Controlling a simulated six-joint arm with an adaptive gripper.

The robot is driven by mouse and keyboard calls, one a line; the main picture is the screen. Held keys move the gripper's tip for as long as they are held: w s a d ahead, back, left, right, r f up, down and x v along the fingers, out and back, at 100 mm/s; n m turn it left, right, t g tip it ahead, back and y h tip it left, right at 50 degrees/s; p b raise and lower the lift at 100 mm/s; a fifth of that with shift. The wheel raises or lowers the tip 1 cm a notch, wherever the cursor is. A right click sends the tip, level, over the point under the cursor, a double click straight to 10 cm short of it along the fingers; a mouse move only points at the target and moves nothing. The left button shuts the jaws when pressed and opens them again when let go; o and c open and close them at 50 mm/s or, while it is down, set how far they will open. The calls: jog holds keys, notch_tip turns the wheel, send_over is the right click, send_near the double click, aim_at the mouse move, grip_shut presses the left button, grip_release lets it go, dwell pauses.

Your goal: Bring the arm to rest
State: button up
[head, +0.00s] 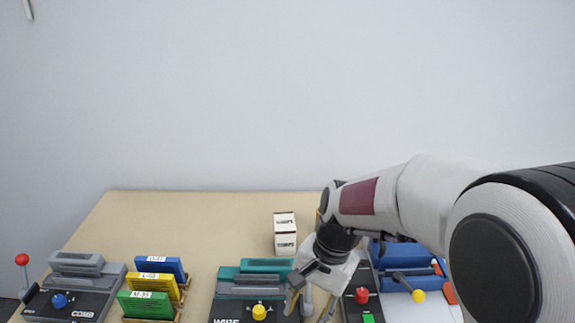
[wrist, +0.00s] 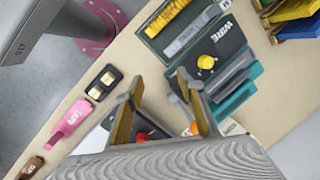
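My gripper (head: 308,303) hangs from my arm over the front of the table, right of the WIRE machine (head: 232,309) in the head view. In the wrist view my gripper (wrist: 159,78) has its two fingers spread apart, with yellowish inner pads and nothing held between them. The WIRE machine shows there just beyond the right finger, with its yellow knob (wrist: 206,62). The arm reaches in from the right and hides part of the machines behind it.
A COMB machine (head: 85,300) and a rack of blue, yellow and green packs (head: 150,304) stand left. A white box (head: 285,240) stands behind. A pink tool (wrist: 68,122) lies near the table edge. The back-left table is clear.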

jog(key=s+d+r+n+t+h, duration=0.2)
jog(key=s+d+r+n+t, duration=0.4)
jog(key=s+d+r, duration=0.6)
jog(key=shift+s+d+h, duration=0.3)
jog(key=shift+s+d, duration=0.45)
jog(key=shift+s, duration=1.35)
jog(key=shift+r, duration=0.1)
dwell(0.4)
